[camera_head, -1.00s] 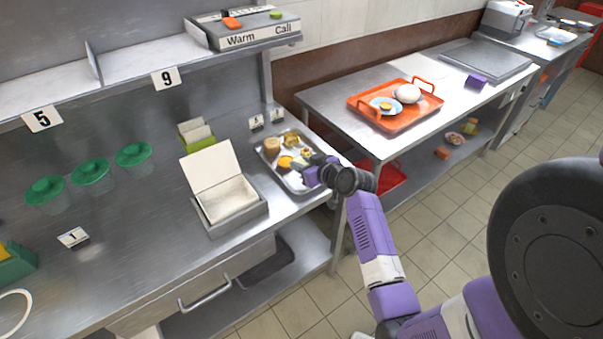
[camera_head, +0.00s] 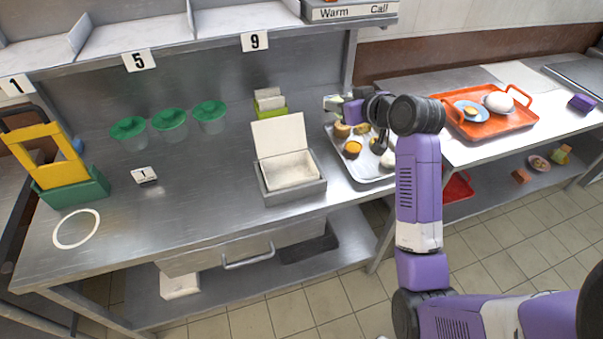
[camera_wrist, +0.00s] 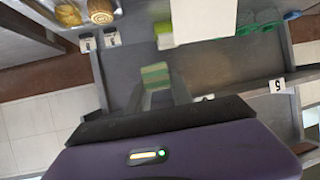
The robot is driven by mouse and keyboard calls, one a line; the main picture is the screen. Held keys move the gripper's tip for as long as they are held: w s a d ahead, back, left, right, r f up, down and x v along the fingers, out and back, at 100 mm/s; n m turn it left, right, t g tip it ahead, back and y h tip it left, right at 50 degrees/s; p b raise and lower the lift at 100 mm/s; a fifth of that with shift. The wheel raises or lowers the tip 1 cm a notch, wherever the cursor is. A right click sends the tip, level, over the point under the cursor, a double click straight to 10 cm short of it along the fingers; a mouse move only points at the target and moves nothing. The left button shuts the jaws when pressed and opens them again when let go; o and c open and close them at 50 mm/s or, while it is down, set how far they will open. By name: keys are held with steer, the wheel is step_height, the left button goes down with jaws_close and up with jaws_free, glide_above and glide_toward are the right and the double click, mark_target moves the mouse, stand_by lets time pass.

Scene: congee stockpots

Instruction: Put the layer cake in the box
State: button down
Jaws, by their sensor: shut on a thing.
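The layer cake (camera_wrist: 155,75), striped green and pale yellow, is between my gripper's fingers in the wrist view. In the head view the cake (camera_head: 332,103) shows as a small pale green piece, held up above the back of the metal tray. My gripper (camera_head: 343,108) is shut on it, partly hidden by my wrist. The open box (camera_head: 290,190) stands on the steel counter to the left of the gripper, apart from it. Its white lid (camera_head: 279,133) is raised at the back, and its pale inside looks empty.
The metal tray (camera_head: 366,174) with several pastries lies just right of the box. A green holder with cards (camera_head: 270,102) stands behind the box. A shelf (camera_head: 200,40) overhangs the back.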

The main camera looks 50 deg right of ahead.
steer(key=w+a+r+n+y+b, duration=0.2)
steer(key=w+a+y, duration=0.1)
steer(key=w+a, duration=0.65)
glide_above(289, 171)
steer(key=s+a, duration=0.3)
step_height(289, 171, down, 15)
steer(key=shift+t, duration=0.3)
steer(key=shift+w+f, duration=0.1)
steer(key=shift+f, duration=2.75)
steer(key=shift+f, duration=0.1)
steer(key=shift+f, duration=0.35)
steer(key=shift+f+b, duration=0.25)
steer(key=shift+b, duration=0.1)
